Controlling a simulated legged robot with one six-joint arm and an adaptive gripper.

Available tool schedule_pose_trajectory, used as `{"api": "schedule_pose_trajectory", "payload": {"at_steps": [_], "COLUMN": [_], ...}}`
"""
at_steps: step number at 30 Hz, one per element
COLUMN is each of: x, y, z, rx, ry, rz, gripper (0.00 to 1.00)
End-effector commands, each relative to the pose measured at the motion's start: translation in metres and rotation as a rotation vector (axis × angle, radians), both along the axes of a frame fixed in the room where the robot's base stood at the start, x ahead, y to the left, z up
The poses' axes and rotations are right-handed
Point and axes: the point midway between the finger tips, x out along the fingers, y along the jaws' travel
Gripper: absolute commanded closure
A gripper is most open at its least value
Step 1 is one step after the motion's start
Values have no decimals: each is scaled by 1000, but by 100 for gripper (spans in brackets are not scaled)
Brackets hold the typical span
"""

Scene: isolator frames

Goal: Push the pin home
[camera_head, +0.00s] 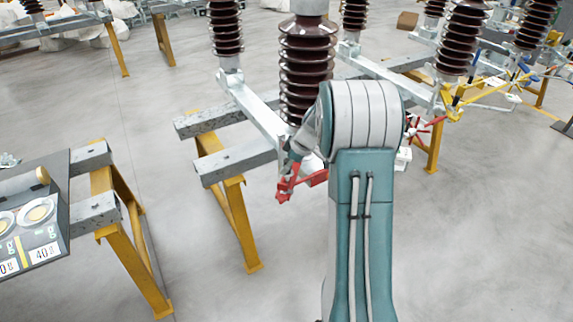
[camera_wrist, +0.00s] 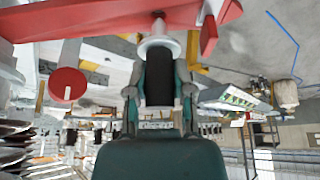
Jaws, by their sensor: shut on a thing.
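In the wrist view my gripper (camera_wrist: 160,62) is shut on the pin (camera_wrist: 158,40), whose pale round collar shows just beyond the fingertips. The pin stands up against the underside of a red bar (camera_wrist: 110,17), with its dark tip showing in front of it. How deep the pin sits in the bar cannot be told. In the head view the red part (camera_head: 300,182) sits at the lower end of the isolator's grey beam. My arm covers most of my gripper there, and the pin cannot be made out.
A red-ended grey rod (camera_wrist: 67,84) hangs left of my gripper in the wrist view. Brown ribbed insulators (camera_head: 306,70) stand on grey beams with yellow legs (camera_head: 236,215). A panel with dials (camera_head: 60,190) is at the left.

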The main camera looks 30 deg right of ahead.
Motion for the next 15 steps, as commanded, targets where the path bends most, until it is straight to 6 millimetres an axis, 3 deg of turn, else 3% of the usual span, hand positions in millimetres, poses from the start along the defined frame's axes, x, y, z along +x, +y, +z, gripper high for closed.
{"api": "schedule_pose_trajectory", "payload": {"at_steps": [15], "x": [0], "y": [0], "z": [-13], "rx": [0], "ry": [0], "rz": [-1], "gripper": [100]}}
